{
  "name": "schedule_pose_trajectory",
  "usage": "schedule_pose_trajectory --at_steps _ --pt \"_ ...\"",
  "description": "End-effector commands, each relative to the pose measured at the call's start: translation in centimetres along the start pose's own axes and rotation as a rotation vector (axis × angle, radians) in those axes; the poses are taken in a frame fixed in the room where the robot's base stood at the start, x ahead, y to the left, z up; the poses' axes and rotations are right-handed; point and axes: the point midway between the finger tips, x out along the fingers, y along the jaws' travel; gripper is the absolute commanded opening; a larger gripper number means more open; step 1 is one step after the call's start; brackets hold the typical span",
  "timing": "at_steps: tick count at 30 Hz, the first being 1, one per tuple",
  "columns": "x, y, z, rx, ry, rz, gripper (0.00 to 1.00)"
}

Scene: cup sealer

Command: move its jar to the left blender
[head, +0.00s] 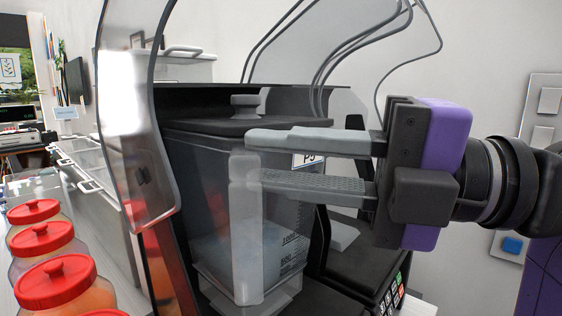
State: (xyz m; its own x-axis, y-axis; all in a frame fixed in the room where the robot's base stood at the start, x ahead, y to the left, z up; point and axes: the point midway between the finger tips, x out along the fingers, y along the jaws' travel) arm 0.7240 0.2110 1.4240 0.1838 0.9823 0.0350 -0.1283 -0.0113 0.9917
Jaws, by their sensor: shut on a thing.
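The jar (205,200) is a clear, square-sided container with a black lid (225,125) and a grey knob on top. It stands upright within the dark blender (172,262), with pale contents low inside and measuring marks on its side. Its clear upright handle (245,235) faces me. My gripper (257,158) comes in from the right and is shut on the upper part of this handle, one finger above the other. Whether the jar's bottom touches the blender base is hard to tell. The blender's keypad (392,290) shows at lower right.
A clear curved cover (135,110) stands raised at the blender's left, with another clear panel behind. Several red-lidded jars (55,280) stand at lower left. Dark tubes (335,50) hang above. A wall panel (540,130) is at right.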

Motion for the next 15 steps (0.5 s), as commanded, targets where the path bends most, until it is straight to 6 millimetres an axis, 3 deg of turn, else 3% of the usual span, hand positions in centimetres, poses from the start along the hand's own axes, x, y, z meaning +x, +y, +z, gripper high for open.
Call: schedule_pose_trajectory --at_steps 15 --pt "-0.07 0.0 0.01 -0.007 -0.003 0.008 0.0"
